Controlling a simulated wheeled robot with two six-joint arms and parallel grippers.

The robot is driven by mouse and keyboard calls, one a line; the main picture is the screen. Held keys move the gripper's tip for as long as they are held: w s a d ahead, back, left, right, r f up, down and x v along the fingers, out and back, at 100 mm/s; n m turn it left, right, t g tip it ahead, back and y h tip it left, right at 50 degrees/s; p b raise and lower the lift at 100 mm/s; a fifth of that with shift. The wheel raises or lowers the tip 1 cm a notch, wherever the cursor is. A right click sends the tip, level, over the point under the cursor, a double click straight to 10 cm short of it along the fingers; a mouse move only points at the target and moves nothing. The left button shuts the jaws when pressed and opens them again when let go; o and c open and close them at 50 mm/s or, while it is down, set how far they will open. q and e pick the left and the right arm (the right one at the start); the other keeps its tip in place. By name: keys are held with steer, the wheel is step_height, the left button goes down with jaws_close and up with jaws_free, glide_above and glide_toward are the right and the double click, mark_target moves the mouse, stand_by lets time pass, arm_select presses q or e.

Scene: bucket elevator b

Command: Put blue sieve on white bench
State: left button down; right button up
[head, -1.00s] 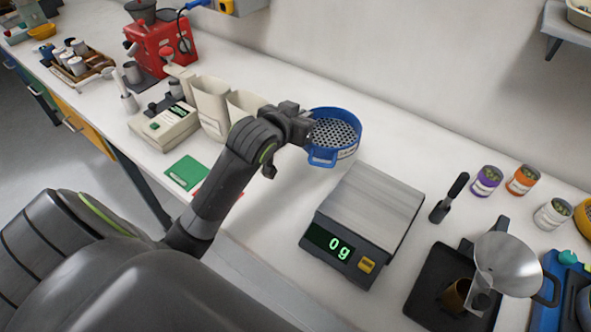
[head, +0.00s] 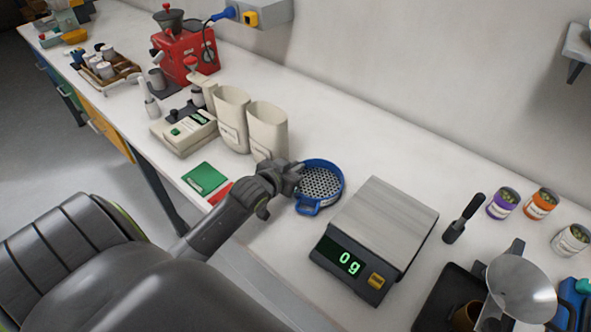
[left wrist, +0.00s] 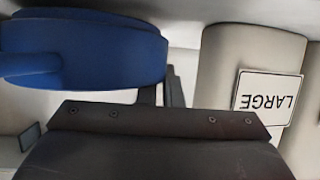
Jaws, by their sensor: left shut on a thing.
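The blue sieve (head: 322,183) is a round pan with a perforated grey floor, seen left of the scale in the head view. My left gripper (head: 292,177) is shut on its left side. The sieve is roughly level, low at the white bench (head: 385,150); I cannot tell whether it touches the surface. In the left wrist view the sieve's blue wall (left wrist: 110,50) fills the upper left, with the dark gripper body below it. My right gripper is not in view.
A scale (head: 375,240) reading 0 g stands right of the sieve. Cream containers (head: 267,130) stand close behind the gripper, one labelled LARGE in the wrist view (left wrist: 245,85). A green card (head: 204,178) lies to the left. Tins and a funnel (head: 520,290) are at right.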

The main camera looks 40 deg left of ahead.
arm_select(q)
steer(key=shift+f, duration=0.45)
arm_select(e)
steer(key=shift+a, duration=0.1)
arm_select(q)
steer(key=c, duration=1.6)
jaws_free()
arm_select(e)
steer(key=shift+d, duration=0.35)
arm_select(q)
steer(key=v, duration=1.2)
steer(key=shift+d+r+b, duration=0.1)
steer(key=shift+b, duration=0.25)
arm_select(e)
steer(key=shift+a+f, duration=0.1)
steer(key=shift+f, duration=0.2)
